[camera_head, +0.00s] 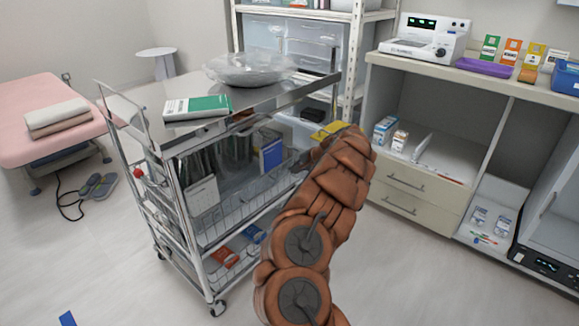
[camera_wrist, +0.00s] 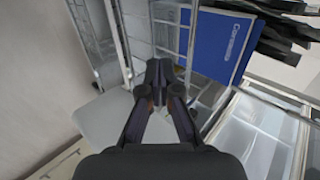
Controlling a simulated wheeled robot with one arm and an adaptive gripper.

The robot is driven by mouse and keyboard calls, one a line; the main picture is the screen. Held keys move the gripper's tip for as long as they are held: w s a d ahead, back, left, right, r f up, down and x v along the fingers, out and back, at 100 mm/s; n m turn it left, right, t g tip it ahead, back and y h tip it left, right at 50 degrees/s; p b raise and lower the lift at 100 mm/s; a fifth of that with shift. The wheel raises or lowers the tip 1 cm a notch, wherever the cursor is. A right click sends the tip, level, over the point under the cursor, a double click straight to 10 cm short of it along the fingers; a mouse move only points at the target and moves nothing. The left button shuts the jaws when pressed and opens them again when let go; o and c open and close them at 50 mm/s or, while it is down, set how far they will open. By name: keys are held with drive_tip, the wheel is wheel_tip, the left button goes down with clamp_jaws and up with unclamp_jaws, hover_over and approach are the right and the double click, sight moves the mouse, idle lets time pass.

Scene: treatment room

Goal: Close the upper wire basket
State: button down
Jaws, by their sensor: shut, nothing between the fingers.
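The upper wire basket (camera_head: 240,219) hangs under the top of the metal trolley in the head view. It holds dark and pale folders and a blue folder (camera_head: 271,155). My arm hides its near right end, and I cannot tell how far it is pulled out. In the wrist view, white basket wires (camera_wrist: 190,48) show beside the blue folder (camera_wrist: 219,45). My gripper (camera_wrist: 166,72) is shut and empty, its tips close to the wires; contact is unclear. In the head view, only a dark bit of my gripper (camera_head: 301,163) shows at the trolley's right side.
The trolley top (camera_head: 145,98) carries a green-and-white box (camera_head: 197,107) and a clear-wrapped bowl (camera_head: 250,68). A lower basket holds red and blue packs (camera_head: 224,257). A cabinet (camera_head: 408,192) stands right and a shelf rack (camera_head: 357,48) behind.

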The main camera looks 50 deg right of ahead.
drive_tip(key=p+v, duration=0.2)
drive_tip(key=v, duration=0.8)
drive_tip(key=shift+s+d, duration=0.1)
